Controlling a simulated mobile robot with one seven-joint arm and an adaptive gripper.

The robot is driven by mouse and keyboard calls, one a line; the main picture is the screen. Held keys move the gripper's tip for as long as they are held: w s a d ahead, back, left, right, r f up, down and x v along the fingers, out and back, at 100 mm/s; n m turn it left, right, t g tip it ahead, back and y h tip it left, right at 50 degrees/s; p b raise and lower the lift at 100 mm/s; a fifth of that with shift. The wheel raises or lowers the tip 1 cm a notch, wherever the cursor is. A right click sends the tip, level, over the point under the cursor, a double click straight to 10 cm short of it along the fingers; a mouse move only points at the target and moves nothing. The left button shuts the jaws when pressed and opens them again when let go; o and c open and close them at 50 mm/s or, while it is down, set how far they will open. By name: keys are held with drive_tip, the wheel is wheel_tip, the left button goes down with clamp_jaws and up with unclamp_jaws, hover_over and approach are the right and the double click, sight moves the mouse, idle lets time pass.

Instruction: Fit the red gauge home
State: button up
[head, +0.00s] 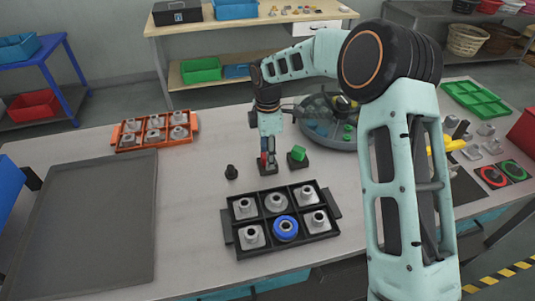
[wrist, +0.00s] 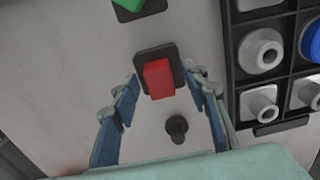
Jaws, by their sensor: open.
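The red gauge (wrist: 159,79) is a red block standing in a dark square holder (wrist: 147,55) on the table. In the head view the red gauge (head: 264,160) shows only partly, behind my fingers. My gripper (wrist: 160,80) is open and points down, with its two blue-padded fingers on either side of the red gauge. Gaps show between both fingers and the block. In the head view my gripper (head: 268,150) is low over the holder (head: 269,170). I cannot tell how deep the gauge sits in the holder.
A green block (head: 298,153) in a similar holder stands just right. A small black knob (head: 231,172) stands to the left. A black tray (head: 283,240) with grey fittings and a blue ring is in front. An orange tray (head: 155,131) lies back left.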

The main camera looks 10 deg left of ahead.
drive_tip(key=shift+r, duration=0.1)
wheel_tip(320, 180, up, 12)
idle(0.4)
idle(0.3)
